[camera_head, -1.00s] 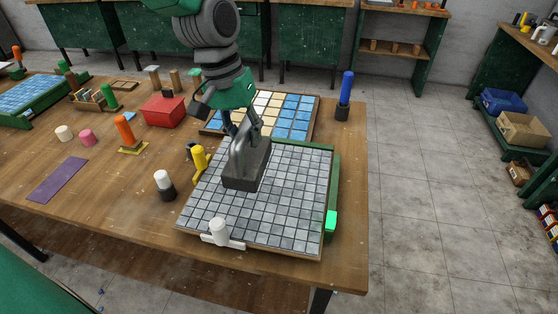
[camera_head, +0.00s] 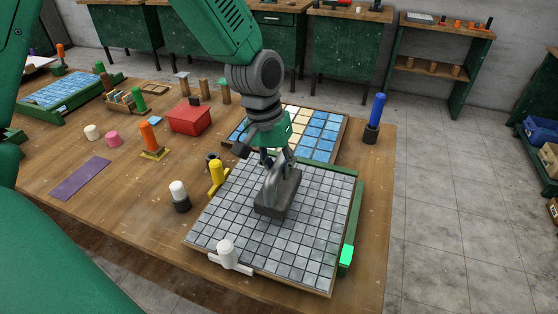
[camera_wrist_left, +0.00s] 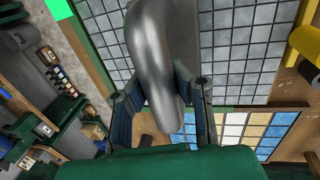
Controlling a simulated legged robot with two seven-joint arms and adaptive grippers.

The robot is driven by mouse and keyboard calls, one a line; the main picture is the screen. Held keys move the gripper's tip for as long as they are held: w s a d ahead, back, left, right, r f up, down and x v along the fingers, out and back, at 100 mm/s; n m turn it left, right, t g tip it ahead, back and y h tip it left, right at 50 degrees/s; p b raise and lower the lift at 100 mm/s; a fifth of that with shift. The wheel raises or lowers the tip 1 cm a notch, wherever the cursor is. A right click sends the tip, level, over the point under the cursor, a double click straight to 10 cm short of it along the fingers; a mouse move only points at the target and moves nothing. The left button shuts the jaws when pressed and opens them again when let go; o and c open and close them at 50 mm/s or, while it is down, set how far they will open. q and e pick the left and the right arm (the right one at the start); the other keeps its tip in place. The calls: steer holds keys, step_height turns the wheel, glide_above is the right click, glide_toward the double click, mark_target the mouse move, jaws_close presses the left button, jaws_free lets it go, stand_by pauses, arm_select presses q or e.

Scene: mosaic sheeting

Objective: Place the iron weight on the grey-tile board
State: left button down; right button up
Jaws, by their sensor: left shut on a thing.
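The iron weight (camera_head: 279,196) is a dark grey block with a rounded metal handle. It is over the middle of the grey-tile board (camera_head: 225,222), and its base appears to rest on the tiles. My left gripper (camera_head: 277,160) is shut on the handle from above. In the left wrist view the handle of the weight (camera_wrist_left: 152,55) runs between the fingers of my left gripper (camera_wrist_left: 162,95), with the grey tiles of the board (camera_wrist_left: 240,50) behind it. My right gripper is not in view.
A blue-and-cream tile board (camera_head: 322,130) lies behind the grey one. A yellow clamp (camera_head: 216,174), a white-and-black cylinder (camera_head: 180,196) and a white clamp (camera_head: 228,255) stand at its left and front. A green clamp (camera_head: 346,257) is at the right edge. A blue-handled tool (camera_head: 375,113) stands back right.

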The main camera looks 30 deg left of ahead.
mark_target(279, 185)
arm_select(q)
steer(key=shift+a+x, duration=0.2)
steer(key=shift+x, duration=0.85)
steer(key=shift+f, duration=0.45)
steer(key=shift+a, duration=0.2)
steer(key=c, duration=1.5)
jaws_free()
steer(key=shift+s, duration=0.15)
steer(key=shift+d, duration=0.15)
steer(key=shift+r, duration=0.15)
steer(key=v, duration=1.1)
steer(key=shift+r, duration=0.3)
